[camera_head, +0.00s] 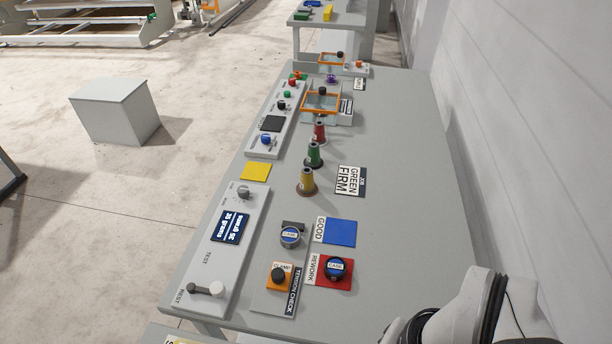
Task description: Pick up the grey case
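A round grey case (290,237) with a blue label reading CASE sits near the top of the grey TENSION CHECK plate (262,291), left of the blue GOOD pad (341,232). A second, darker round case (337,268), also labelled, sits on the red REWORK pad (322,284). An orange CLAMP block with a black knob (278,277) stands on the plate below the grey case. Part of my white and black arm shows at the lower right. My gripper's fingers are not in view, and nothing of mine touches the grey case.
A control panel (228,262) with a knob, display and lever lies along the left edge. The table's right side (410,170) is clear; a wall stands beyond it.

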